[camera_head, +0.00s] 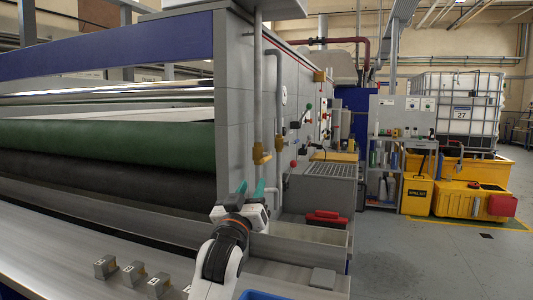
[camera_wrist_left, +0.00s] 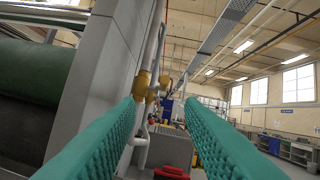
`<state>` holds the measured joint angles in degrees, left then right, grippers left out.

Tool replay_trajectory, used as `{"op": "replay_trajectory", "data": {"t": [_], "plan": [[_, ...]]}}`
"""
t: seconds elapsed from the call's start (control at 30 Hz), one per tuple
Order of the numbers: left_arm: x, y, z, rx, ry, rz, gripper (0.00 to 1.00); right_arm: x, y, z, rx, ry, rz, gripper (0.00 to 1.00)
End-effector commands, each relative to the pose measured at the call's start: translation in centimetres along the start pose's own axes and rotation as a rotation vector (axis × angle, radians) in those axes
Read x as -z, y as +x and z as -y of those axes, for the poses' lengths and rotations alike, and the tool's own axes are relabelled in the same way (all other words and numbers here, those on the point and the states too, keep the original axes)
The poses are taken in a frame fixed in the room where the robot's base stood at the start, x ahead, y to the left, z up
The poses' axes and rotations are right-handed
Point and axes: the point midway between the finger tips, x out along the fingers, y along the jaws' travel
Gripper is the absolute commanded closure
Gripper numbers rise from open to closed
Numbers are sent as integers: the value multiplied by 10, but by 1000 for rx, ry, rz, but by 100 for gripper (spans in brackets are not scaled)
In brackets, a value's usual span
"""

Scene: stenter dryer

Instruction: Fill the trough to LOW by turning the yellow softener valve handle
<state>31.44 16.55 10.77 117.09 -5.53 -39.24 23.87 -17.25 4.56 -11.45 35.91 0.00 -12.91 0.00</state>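A yellow-brass valve (camera_head: 260,154) sits on a vertical grey pipe at the corner of the grey machine. In the left wrist view the yellow valve (camera_wrist_left: 142,84) shows ahead, just beyond the left finger's tip; its handle is hard to make out from its body. My left gripper (camera_head: 250,187) is below and in front of the valve in the head view, its teal fingers pointing up and apart. In the left wrist view the gap between the fingers (camera_wrist_left: 165,105) is empty. A grey metal trough (camera_head: 285,250) lies right of my left arm; its liquid level cannot be told. My right gripper is out of view.
Green and black rollers (camera_head: 110,140) fill the left. A red object (camera_head: 323,217) lies by the trough. Small metal blocks (camera_head: 133,273) stand on the front ledge. Yellow containers (camera_head: 460,200) and a caged white tank (camera_head: 455,105) stand right; the grey floor between is clear.

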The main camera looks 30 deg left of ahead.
Motion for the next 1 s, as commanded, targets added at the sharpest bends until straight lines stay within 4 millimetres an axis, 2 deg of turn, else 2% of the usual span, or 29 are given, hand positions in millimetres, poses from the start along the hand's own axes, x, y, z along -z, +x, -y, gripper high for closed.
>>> {"op": "replay_trajectory", "data": {"t": [0.07,0.17,0.5,0.7,1.0], "plan": [[-1,-1,2,1,1,-10,65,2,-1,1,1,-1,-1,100],[-1,8,2,0,1,-12,65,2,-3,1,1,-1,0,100],[-2,75,2,0,1,-10,65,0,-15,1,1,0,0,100],[-1,104,2,0,0,-10,65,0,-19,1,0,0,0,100],[0,116,1,0,1,-9,65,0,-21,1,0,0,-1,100]]}}
